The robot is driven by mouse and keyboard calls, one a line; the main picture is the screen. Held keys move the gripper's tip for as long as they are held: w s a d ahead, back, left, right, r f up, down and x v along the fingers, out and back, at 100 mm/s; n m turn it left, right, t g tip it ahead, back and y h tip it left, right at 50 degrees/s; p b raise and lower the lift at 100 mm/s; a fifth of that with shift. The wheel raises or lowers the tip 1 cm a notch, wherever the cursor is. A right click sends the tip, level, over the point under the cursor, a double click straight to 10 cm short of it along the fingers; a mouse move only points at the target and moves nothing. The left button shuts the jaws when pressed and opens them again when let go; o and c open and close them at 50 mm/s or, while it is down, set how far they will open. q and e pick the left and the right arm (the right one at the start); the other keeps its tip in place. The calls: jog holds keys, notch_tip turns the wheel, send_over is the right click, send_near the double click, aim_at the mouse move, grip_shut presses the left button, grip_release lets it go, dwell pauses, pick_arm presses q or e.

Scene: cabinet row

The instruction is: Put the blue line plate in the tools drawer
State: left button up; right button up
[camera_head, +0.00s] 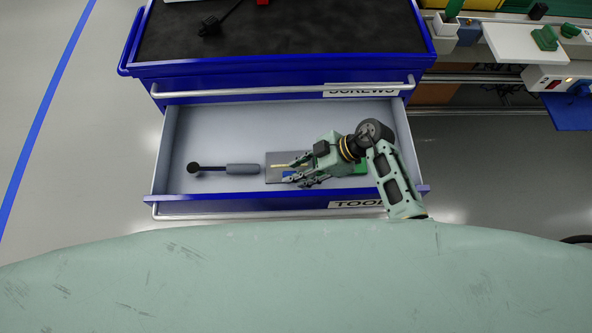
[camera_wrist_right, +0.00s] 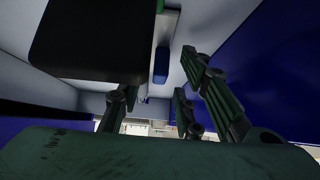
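The tools drawer (camera_head: 215,130) is pulled open, its label partly covered by my arm. My right gripper (camera_head: 291,171) is inside it, low over a dark grey plate-like piece (camera_head: 274,175) on the drawer floor. Its fingers are spread, with nothing visibly held between them. A small blue bar (camera_head: 308,181) shows beside the fingers, and a blue bar on a pale strip also shows in the right wrist view (camera_wrist_right: 162,66). I take this as the blue line plate; the gripper hides part of it. The right wrist view shows the open fingers (camera_wrist_right: 160,95). My left gripper is out of view.
A tool with a dark round head and grey handle (camera_head: 240,169) lies left in the drawer. A green piece (camera_head: 361,168) lies at the right. The closed screws drawer (camera_head: 240,90) and dark cabinet top (camera_head: 290,30) are above. The drawer's back left is free.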

jog(key=v, duration=1.1)
jog(key=shift+p, duration=0.45)
jog(key=shift+w, duration=0.1)
